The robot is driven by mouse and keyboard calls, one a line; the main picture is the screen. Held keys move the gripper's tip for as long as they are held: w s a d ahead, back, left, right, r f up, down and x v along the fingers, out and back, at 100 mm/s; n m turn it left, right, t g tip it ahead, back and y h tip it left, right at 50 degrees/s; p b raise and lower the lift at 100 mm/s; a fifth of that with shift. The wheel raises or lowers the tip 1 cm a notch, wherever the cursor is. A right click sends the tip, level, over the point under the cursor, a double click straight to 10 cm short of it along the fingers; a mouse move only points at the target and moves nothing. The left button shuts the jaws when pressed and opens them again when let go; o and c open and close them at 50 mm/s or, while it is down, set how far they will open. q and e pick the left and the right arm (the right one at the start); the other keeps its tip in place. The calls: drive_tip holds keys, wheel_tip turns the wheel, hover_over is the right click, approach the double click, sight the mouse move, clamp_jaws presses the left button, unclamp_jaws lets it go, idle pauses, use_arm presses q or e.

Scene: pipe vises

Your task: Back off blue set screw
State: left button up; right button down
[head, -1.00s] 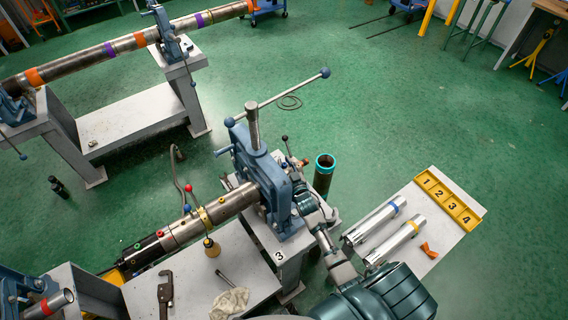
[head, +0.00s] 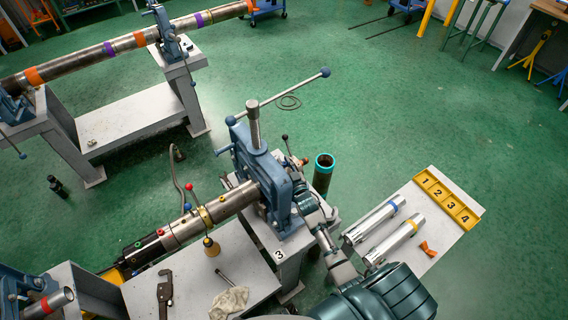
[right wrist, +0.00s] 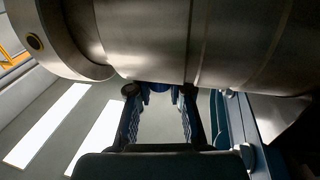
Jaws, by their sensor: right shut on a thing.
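My right arm reaches in from the lower right of the head view to the far side of the blue vise (head: 268,190). My right gripper (head: 297,170) is partly hidden there. In the right wrist view the two fingers of this gripper (right wrist: 160,108) point up under a large steel pipe assembly (right wrist: 150,40). A small blue part, which looks like the blue set screw (right wrist: 159,96), shows between the fingertips, just below the metal. The gripper is shut on it; its tip is mostly hidden. My left gripper is not in view.
The clamped pipe (head: 215,207) carries red and blue ball knobs. A long vise handle (head: 290,96) crosses above. A dark upright pipe (head: 323,177) stands close to my right wrist. A board with silver cylinders (head: 398,238) and a yellow numbered tray (head: 446,200) lies right.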

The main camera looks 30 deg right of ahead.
drive_tip(key=shift+d+f, duration=0.1)
idle(0.6)
drive_tip(key=c, duration=1.3)
unclamp_jaws()
drive_tip(key=shift+s, duration=0.15)
drive_tip(key=s, duration=0.4)
drive_tip(key=s+a, duration=0.1)
drive_tip(key=s, duration=0.6)
drive_tip(key=shift+s+a, duration=0.35)
